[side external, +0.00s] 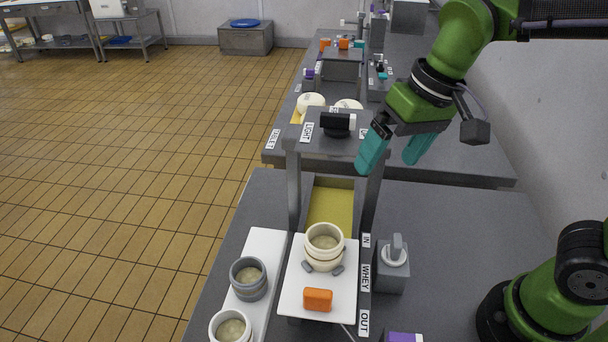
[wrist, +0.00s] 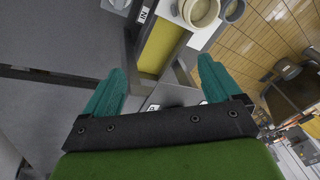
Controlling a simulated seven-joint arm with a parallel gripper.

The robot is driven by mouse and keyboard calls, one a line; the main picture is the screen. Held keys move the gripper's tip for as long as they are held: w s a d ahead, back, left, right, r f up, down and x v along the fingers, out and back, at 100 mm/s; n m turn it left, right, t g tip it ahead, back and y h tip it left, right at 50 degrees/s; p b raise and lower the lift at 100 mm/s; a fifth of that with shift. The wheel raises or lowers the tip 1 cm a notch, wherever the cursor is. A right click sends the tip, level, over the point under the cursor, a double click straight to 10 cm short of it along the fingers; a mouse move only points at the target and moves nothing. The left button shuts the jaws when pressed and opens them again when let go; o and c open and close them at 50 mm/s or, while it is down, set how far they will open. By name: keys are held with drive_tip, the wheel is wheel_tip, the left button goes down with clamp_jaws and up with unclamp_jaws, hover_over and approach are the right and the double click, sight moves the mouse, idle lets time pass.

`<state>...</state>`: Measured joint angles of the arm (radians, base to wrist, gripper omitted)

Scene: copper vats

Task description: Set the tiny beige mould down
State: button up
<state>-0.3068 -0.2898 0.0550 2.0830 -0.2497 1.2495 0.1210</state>
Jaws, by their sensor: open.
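My gripper (side external: 392,158) is open and empty, in the air beside the raised grey stand. Its two teal fingers also show apart in the wrist view (wrist: 162,70). A beige mould (side external: 324,241) sits on the white board (side external: 291,296) and looks stacked on another beige ring. It shows at the top of the wrist view (wrist: 203,10), well beyond the fingers. Another beige mould (side external: 230,328) stands at the lower left, cut by the picture's edge. Two pale round pieces (side external: 310,102) lie behind the stand. I cannot tell which one is the tiny mould.
A grey mould (side external: 248,279) stands left of the board. An orange block (side external: 318,299) lies on the board's front. The grey stand (side external: 335,140) carries a black device near my fingers. A grey box with a knob (side external: 393,268) is at the right.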

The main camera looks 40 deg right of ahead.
drive_tip(key=s+d+f+m+t, duration=0.1)
drive_tip(key=s+d+t, duration=0.3)
drive_tip(key=d, duration=0.5)
drive_tip(key=shift+f+m, duration=0.2)
drive_tip(key=shift+m, duration=0.5)
